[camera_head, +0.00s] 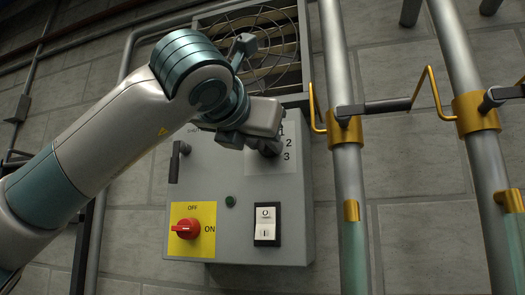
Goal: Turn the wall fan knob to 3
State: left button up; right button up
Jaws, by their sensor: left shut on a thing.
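The wall fan knob (270,149) is a dark knob on the upper right of a grey control box (225,190). The numbers 2 and 3 show on the light plate to its right, with a 1 partly visible above them. My left gripper (268,141) is shut on the knob and hides most of it. Which number the knob points to cannot be told. The wall fan (262,40) sits behind a wire guard above the box, partly hidden by my left arm. My right gripper is not in view.
Vertical pipes (341,110) with yellow fittings stand close to the box's right.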

pick_arm(q)
jog(key=shift+f+m+b, duration=0.1)
jog(key=shift+m+b, duration=0.5)
jog(key=shift+m, duration=0.3)
jog(key=shift+m+b, duration=0.5)
jog(key=shift+m, duration=9.1)
jog(key=o, duration=1.1)
jog(key=shift+c, duration=0.2)
